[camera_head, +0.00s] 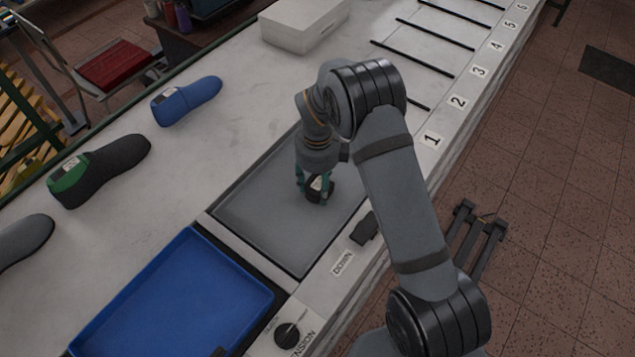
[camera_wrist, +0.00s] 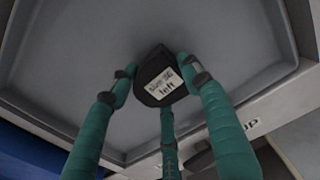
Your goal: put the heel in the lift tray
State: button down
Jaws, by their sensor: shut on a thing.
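The heel (camera_wrist: 160,79) is a small black block with a white label that reads "left" on its lower line. My gripper (camera_head: 315,190) has green fingers shut on the heel, with fingers on both sides of it and one below in the wrist view. The heel also shows between the fingers in the head view (camera_head: 319,192). The grey tray (camera_head: 262,222), which I take for the lift tray, lies under the gripper and heel. I cannot tell whether the heel touches the tray floor.
A blue tray (camera_head: 175,300) adjoins the grey tray at the lower left. A "DOWN" label (camera_head: 343,263), a dark switch (camera_head: 364,229) and a knob (camera_head: 287,335) line the front edge. Blue (camera_head: 188,100) and black-green (camera_head: 100,170) lasts lie left. A white box (camera_head: 303,25) stands behind.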

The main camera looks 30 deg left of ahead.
aim_at(318, 185)
jog(key=shift+f, duration=0.1)
jog(key=c, duration=0.8)
grip_release()
jog(key=shift+c, duration=0.2)
jog(key=shift+r, duration=0.6)
notch_tip(318, 185, up, 11)
jog(key=b, duration=0.2)
